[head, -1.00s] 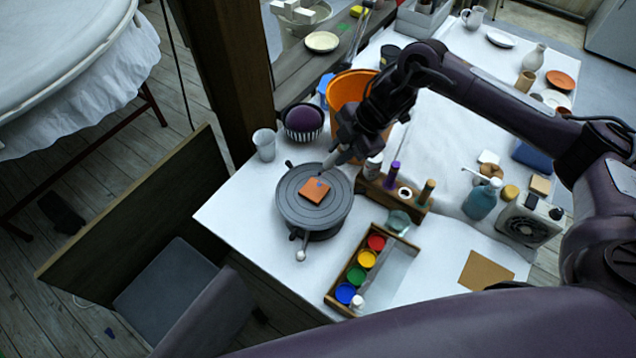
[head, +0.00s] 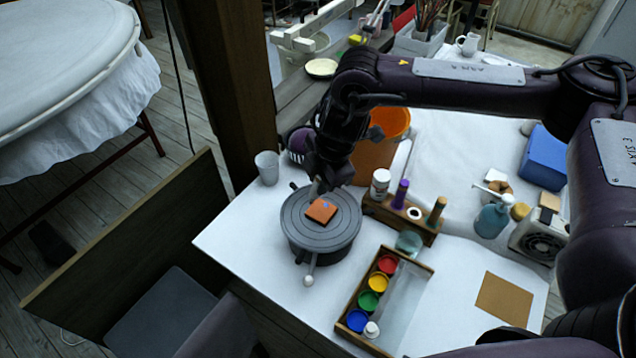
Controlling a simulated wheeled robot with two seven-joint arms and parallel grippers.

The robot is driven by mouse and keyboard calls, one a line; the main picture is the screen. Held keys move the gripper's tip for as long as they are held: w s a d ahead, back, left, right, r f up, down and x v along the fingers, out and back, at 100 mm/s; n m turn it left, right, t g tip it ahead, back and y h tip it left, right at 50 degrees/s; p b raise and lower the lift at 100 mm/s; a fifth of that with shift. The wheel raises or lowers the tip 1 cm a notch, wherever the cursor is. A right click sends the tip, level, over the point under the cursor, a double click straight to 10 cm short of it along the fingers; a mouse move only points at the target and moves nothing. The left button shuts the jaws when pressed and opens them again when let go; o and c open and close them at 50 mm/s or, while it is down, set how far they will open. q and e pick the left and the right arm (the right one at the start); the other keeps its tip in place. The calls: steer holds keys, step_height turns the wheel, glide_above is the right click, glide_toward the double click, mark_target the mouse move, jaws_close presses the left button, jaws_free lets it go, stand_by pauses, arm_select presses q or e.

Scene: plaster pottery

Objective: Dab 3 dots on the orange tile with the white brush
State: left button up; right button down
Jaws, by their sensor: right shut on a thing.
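The orange tile (head: 321,211) lies on the round grey turntable (head: 338,234) on the white-covered table. A small blue mark shows on the tile near its far edge. My right gripper (head: 321,181) is just behind and above the tile, pointing down and shut on the white brush. The brush is mostly hidden by the gripper. I cannot tell whether its tip touches the tile. My left gripper is not in view.
A wooden box of red, yellow, green and blue paint pots (head: 433,271) stands right of the turntable. A wooden rack (head: 386,212) holds a purple and a green-banded handle. A pale cup (head: 267,168) stands at left. A brown card (head: 504,299) lies at right.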

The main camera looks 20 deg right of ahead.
mark_target(318, 197)
steer(key=shift+d, duration=0.15)
steer(key=shift+f, duration=0.2)
steer(key=shift+f+b, duration=0.95)
steer(key=shift+b, duration=0.05)
steer(key=shift+f, duration=0.5)
stand_by(0.7)
step_height(318, 197, up, 5)
steer(key=p, duration=0.3)
steer(key=shift+f+p, duration=0.15)
steer(key=shift+p, duration=0.2)
steer(key=shift+f, duration=0.1)
